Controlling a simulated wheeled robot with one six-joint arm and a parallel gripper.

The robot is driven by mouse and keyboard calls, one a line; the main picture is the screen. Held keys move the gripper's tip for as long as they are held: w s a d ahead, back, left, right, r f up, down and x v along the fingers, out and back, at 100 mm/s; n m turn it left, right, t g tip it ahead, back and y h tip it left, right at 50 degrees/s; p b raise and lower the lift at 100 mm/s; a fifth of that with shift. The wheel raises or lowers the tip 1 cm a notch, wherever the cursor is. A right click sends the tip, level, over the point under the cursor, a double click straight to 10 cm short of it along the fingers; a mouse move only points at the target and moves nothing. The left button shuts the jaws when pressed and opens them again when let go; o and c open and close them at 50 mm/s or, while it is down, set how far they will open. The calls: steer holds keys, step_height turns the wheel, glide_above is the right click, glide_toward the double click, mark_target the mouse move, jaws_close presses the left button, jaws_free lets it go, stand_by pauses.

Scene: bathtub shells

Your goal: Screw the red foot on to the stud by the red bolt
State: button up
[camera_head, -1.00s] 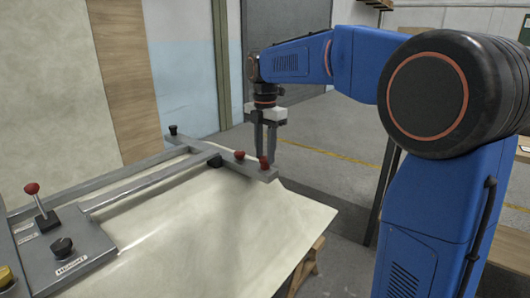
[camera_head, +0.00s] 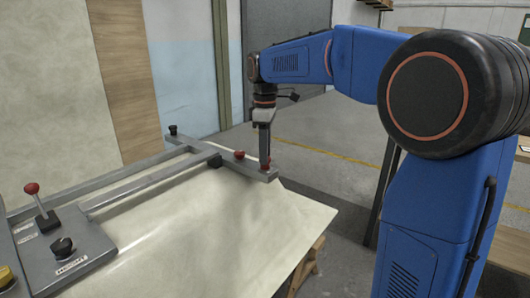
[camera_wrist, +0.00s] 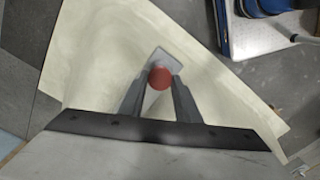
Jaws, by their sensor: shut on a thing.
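My gripper (camera_head: 265,160) points straight down at the right end of the grey metal frame (camera_head: 190,167). It is shut on a red round piece, which I take to be the red foot (camera_head: 267,169), at the bar's end. In the wrist view the red foot (camera_wrist: 160,77) sits between the two fingertips (camera_wrist: 158,84), over the pale grey bar end (camera_wrist: 158,56). The stud is hidden, and I cannot tell how far the foot is seated.
The frame lies on a large cream sheet (camera_head: 230,235) with a free corner at right. A control box (camera_head: 65,250) with a red-topped lever (camera_head: 36,198) stands at left. A wooden trestle (camera_head: 307,268) shows below.

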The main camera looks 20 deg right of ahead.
steer(key=shift+m, duration=0.4)
steer(key=o, duration=1.2)
steer(key=shift+c, duration=0.7)
steer(key=n, duration=1.3)
